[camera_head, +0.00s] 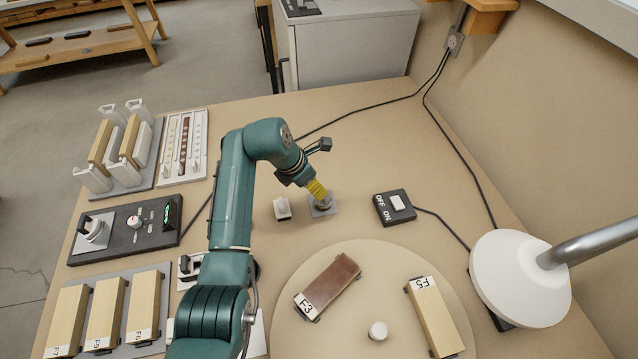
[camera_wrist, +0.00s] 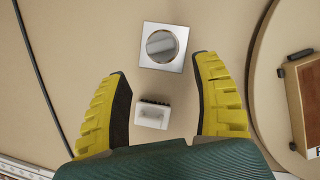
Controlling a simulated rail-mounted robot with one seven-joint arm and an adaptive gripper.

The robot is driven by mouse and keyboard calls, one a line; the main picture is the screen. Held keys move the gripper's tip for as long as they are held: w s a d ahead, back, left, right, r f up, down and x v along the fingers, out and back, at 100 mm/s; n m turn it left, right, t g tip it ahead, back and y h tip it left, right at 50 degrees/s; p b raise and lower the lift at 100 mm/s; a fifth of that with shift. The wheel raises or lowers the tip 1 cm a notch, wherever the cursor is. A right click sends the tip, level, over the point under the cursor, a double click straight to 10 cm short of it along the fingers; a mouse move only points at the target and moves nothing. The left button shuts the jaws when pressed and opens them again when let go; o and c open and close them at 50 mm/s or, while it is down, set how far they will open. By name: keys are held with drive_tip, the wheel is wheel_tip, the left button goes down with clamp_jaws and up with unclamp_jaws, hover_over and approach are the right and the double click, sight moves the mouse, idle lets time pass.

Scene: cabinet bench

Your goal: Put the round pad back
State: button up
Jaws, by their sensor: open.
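A round grey metallic disc (camera_wrist: 162,46) sits on a square silver plate (camera_wrist: 145,61) on the bench; I cannot tell if it is the round pad. The plate also shows in the head view (camera_head: 332,211), partly behind my gripper (camera_head: 318,191). My gripper, with yellow ribbed fingers, points down just above the plate. In the wrist view my gripper (camera_wrist: 162,66) is open with nothing held, and the disc shows just beyond its fingertips. A small white block (camera_wrist: 152,114) appears between the fingers; in the head view it stands left of the plate (camera_head: 282,208).
A round turntable (camera_head: 390,270) carries wooden blocks and a white knob (camera_head: 378,331). A switch box (camera_head: 394,207) is right of the plate, a white lamp head (camera_head: 515,275) farther right. Racks and a control panel (camera_head: 125,228) fill the left. The bench behind the plate is clear except for cables.

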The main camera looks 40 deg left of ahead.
drive_tip(key=v, duration=0.2)
drive_tip(key=shift+s+r, duration=0.15)
drive_tip(key=shift+r, duration=0.2)
drive_tip(key=w+d+r+m+t+y, duration=0.2)
drive_tip(key=w+d+r+m+t, duration=0.25)
drive_tip(key=d+r+m, duration=0.55)
drive_tip(key=w+d+r+m+t+y, duration=0.1)
drive_tip(key=w+d+r+m+t, duration=0.4)
drive_tip(key=d+r+m, duration=0.55)
drive_tip(key=s+d+r+m+t+h, duration=0.1)
drive_tip(key=s+d+r+m+t, duration=0.3)
drive_tip(key=s+d+r+m, duration=0.3)
drive_tip(key=s+d+r+m+t+h, duration=0.1)
drive_tip(key=s+d+r+m+t, duration=0.3)
drive_tip(key=d, duration=0.9)
drive_tip(key=s+r+m, duration=0.3)
drive_tip(key=s+r, duration=0.2)
drive_tip(key=r, duration=0.1)
drive_tip(key=shift+d+r+h, duration=0.2)
drive_tip(key=shift+h, duration=0.2)
